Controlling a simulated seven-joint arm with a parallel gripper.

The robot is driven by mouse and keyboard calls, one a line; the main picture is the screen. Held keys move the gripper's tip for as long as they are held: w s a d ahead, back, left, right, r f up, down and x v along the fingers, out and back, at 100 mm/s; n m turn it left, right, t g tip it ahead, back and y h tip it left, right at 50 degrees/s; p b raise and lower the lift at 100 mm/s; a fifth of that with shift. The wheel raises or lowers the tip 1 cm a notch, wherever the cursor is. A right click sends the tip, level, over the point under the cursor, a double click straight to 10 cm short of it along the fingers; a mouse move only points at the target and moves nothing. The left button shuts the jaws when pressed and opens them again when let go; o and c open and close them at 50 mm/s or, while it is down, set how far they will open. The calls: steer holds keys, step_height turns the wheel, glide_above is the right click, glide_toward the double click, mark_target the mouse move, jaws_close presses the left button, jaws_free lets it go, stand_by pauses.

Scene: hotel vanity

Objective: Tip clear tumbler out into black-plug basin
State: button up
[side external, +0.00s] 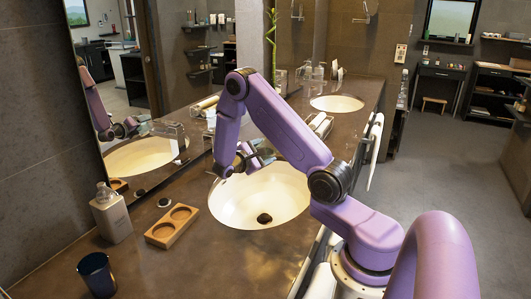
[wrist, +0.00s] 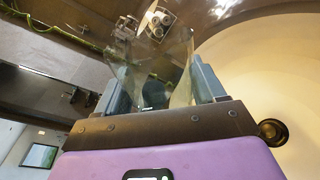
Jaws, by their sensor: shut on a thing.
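The near cream basin (side external: 230,207) is set in the brown counter, with a black plug (side external: 264,218) at its bottom. The basin fills the right side of the wrist view (wrist: 245,75), where the plug also shows (wrist: 272,132). My gripper (side external: 246,160) is over the back left rim of this basin. In the wrist view my gripper (wrist: 158,82) is shut on the clear tumbler (wrist: 150,60), with a finger on each side. The tumbler is see-through; its tilt and contents cannot be told. In the side view it is mostly lost behind my gripper.
A wooden two-hole holder (side external: 172,226), a soap bottle (side external: 111,213) and a dark blue cup (side external: 97,274) stand on the counter at left. A mirror (side external: 140,110) runs along the back. A second basin (side external: 337,103) is farther off. The near basin's inside is clear.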

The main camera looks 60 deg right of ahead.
steer(key=m, duration=0.1)
steer(key=s+m, duration=0.1)
steer(key=m+t, duration=0.1)
steer(key=m, duration=0.1)
steer(key=shift+s+r, duration=0.15)
steer(key=shift+r, duration=0.1)
steer(key=shift+s+m+t+y, duration=0.1)
steer(key=shift+m+t+y, duration=0.2)
steer(key=shift+m, duration=0.1)
step_height(320, 180, down, 3)
steer(key=m, duration=0.2)
steer(key=m+t, duration=0.1)
steer(key=m, duration=0.1)
steer(key=shift+s+r+m+t, duration=0.1)
steer(key=shift+r+m+t, duration=0.1)
steer(key=shift+m+t, duration=0.1)
steer(key=shift+w+f+m+t, duration=0.2)
steer(key=shift+f+m+t, duration=0.25)
steer(key=shift+m, duration=0.45)
steer(key=shift+r, duration=0.1)
stand_by(0.9)
